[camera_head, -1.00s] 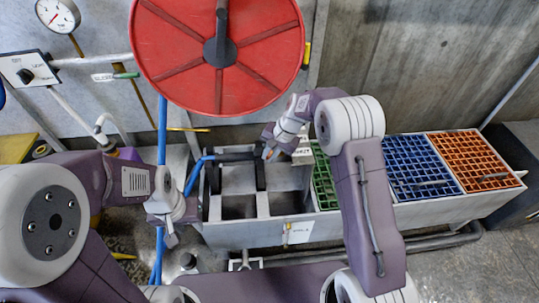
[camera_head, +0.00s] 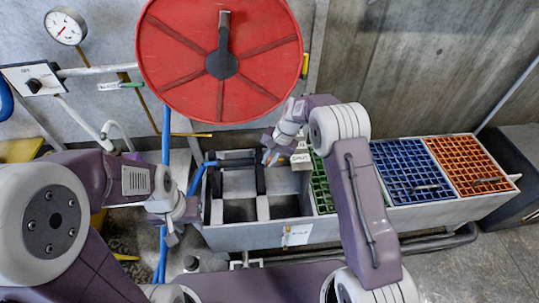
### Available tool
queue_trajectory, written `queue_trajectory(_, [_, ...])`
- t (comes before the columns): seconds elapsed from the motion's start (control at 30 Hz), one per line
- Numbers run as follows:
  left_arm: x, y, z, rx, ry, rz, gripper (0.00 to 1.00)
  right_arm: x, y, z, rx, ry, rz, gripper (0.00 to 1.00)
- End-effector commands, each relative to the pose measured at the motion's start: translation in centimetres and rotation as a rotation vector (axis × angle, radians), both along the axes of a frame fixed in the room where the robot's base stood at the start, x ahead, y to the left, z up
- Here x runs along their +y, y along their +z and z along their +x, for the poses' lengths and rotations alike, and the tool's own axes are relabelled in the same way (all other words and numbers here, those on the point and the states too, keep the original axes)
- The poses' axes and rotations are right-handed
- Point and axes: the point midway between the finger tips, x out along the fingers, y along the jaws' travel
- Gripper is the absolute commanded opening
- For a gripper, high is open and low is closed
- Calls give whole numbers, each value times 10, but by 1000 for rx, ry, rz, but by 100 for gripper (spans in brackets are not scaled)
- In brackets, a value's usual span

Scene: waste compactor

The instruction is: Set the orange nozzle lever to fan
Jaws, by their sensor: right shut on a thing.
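A dark spray wand (camera_head: 232,160) lies across the top of the grey trough, with a blue hose (camera_head: 197,177) at its left end. A small orange piece, the nozzle lever (camera_head: 267,158), shows at the wand's right end. My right gripper (camera_head: 268,152) is at this spot and shut on the lever. The gripper covers most of the nozzle, so the lever's setting cannot be read. My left gripper (camera_head: 172,236) hangs left of the trough, away from the wand. Its fingers are too small to tell open from shut.
The grey trough (camera_head: 250,238) has open bays at left, then green (camera_head: 320,188), blue (camera_head: 409,170) and orange (camera_head: 468,163) grates. A red hose reel (camera_head: 180,75) hangs above on the wall. A white tag (camera_head: 301,158) sits just right of my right gripper.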

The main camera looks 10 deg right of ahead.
Motion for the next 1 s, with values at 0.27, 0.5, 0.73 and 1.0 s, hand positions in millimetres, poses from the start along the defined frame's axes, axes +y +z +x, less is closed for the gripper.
queue_trajectory(0.27, [0,48,0,0,0,0,36,0,8,6,138,0,2,0])
queue_trajectory(0.5, [0,49,0,0,0,0,36,-1,6,6,164,-3,-1,0])
queue_trajectory(0.73, [0,49,0,0,0,0,36,-1,6,7,162,-2,-1,22])
queue_trajectory(1.0, [0,49,0,0,0,0,36,0,6,7,160,-3,-1,35])
